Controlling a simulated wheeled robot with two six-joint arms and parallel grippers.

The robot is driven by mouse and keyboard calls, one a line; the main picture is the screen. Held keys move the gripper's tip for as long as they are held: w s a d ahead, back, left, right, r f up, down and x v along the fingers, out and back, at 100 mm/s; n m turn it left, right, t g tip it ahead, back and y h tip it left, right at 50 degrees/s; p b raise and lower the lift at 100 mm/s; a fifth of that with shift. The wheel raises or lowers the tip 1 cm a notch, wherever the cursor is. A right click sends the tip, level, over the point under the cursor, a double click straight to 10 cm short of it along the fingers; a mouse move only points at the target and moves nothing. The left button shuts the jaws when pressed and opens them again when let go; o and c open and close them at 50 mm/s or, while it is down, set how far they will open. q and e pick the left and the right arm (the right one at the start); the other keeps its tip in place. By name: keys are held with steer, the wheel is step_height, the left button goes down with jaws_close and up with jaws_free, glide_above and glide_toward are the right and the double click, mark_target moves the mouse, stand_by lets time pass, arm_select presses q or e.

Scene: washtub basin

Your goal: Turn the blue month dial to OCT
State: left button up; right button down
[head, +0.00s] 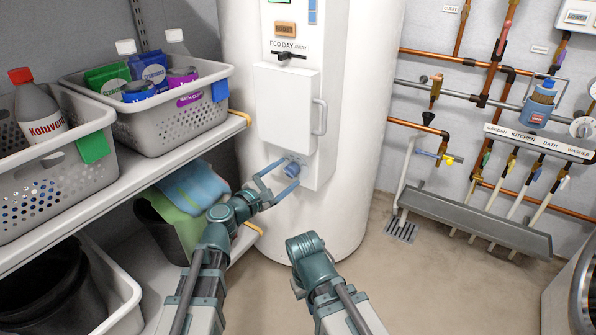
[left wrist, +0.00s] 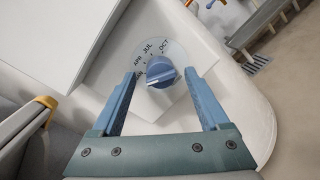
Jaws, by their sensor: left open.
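The blue month dial (head: 292,170) sits low on the white heater's box. In the left wrist view the round dial (left wrist: 160,70) stands out from a pale disc marked JAN, APR, JUL and OCT, with OCT at the upper right. A pale edge on the knob faces the lower left, away from OCT; I cannot tell its exact setting. My left gripper (head: 277,180) is open, its blue fingers (left wrist: 160,77) on either side of the dial with visible gaps, not closed on it. My right arm's wrist is at the lower middle; its fingers do not show.
A white panel with a handle (head: 320,117) is above the dial. A shelf (head: 150,165) with grey baskets (head: 190,115) stands left, near my left arm. Copper pipes and a grey trough (head: 480,225) are at the right. The floor (head: 385,280) between is clear.

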arm_select(q)
steer(key=shift+x, duration=0.9)
arm_select(e)
steer(key=shift+w+d, duration=0.1)
steer(key=shift+d, duration=0.3)
arm_select(q)
jaws_close()
